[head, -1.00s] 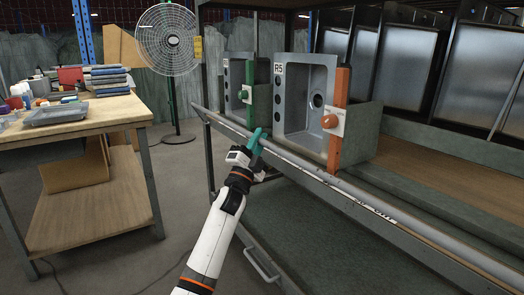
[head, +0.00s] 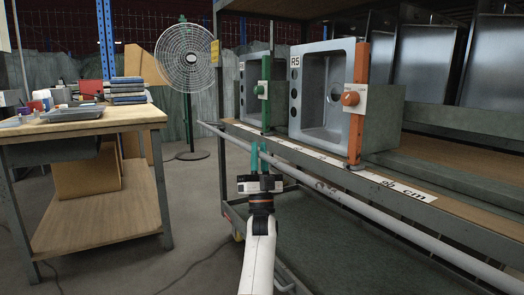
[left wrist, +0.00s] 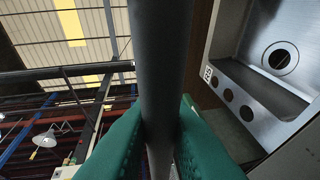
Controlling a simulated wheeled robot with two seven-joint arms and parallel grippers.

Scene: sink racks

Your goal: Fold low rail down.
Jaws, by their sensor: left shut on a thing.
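The low rail (head: 375,208) is a long grey round bar running along the front of the rack. It now sits out from and below the shelf's front edge. My left gripper (head: 258,158), with green fingers, is shut on the rail near its far left end. In the left wrist view the rail (left wrist: 158,70) passes between the two green fingers (left wrist: 160,140), which press on it from both sides. My right gripper is not in view.
The rack shelf (head: 300,158) carries a measuring strip and grey sinks (head: 327,90) with an orange post (head: 358,105) and a green post (head: 265,95). A wooden workbench (head: 85,118) stands at left and a fan (head: 186,58) behind.

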